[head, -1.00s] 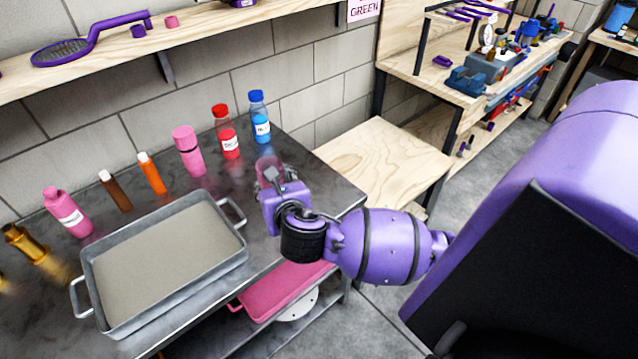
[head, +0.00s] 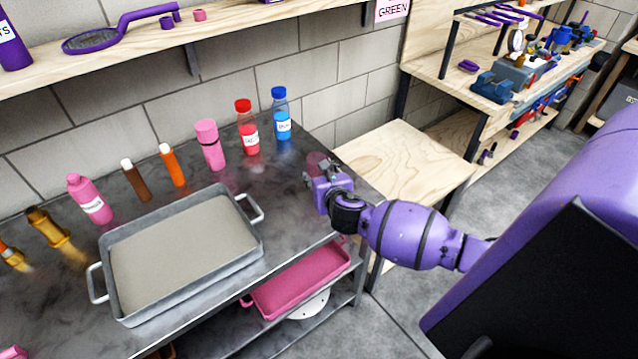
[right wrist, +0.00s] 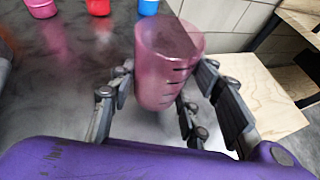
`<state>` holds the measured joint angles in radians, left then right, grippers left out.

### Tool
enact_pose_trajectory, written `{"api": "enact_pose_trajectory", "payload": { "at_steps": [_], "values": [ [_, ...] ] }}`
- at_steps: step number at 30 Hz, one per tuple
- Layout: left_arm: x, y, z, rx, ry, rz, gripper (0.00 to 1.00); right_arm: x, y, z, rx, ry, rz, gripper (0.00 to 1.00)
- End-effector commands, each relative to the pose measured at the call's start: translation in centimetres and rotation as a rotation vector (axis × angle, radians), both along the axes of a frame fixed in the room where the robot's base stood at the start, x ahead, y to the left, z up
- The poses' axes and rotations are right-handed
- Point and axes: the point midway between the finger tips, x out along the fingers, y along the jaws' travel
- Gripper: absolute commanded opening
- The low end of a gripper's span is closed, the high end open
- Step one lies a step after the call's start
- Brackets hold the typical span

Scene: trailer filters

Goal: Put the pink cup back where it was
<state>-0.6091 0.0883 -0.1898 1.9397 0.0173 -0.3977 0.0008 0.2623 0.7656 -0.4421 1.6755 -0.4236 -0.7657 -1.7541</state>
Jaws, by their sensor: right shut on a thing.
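The pink cup (head: 316,161) is translucent and sits between the fingers of my right gripper (head: 321,172), near the right end of the dark bench top. In the right wrist view the cup (right wrist: 168,65) is upright or slightly tilted, with marks down its side. My right gripper's fingers (right wrist: 160,100) are closed around it from both sides. I cannot tell whether the cup's base touches the bench. In the head view the gripper hides most of the cup. My left gripper is not in view.
A grey metal tray (head: 257,254) stands on the bench (head: 300,215). Several bottles line the wall side, including a pink flask (head: 211,150), a red bottle (head: 248,135) and a blue bottle (head: 281,118). A lower wooden surface (head: 400,160) lies beyond the bench's right end.

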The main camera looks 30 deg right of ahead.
Motion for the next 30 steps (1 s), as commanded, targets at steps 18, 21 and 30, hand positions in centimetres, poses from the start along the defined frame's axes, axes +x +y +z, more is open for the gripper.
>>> {"api": "enact_pose_trajectory", "payload": {
  "at_steps": [18,21,30],
  "values": [
    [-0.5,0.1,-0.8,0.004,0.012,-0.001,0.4,0.0,-0.1,-3.7,-0.002,0.003,0.0,0.1],
    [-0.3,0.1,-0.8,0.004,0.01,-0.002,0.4,0.0,-0.1,-3.7,-0.001,0.001,0.0,0.54],
    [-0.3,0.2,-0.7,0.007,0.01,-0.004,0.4,0.0,-0.1,-3.6,-0.001,0.001,0.0,0.63]
  ]
}}
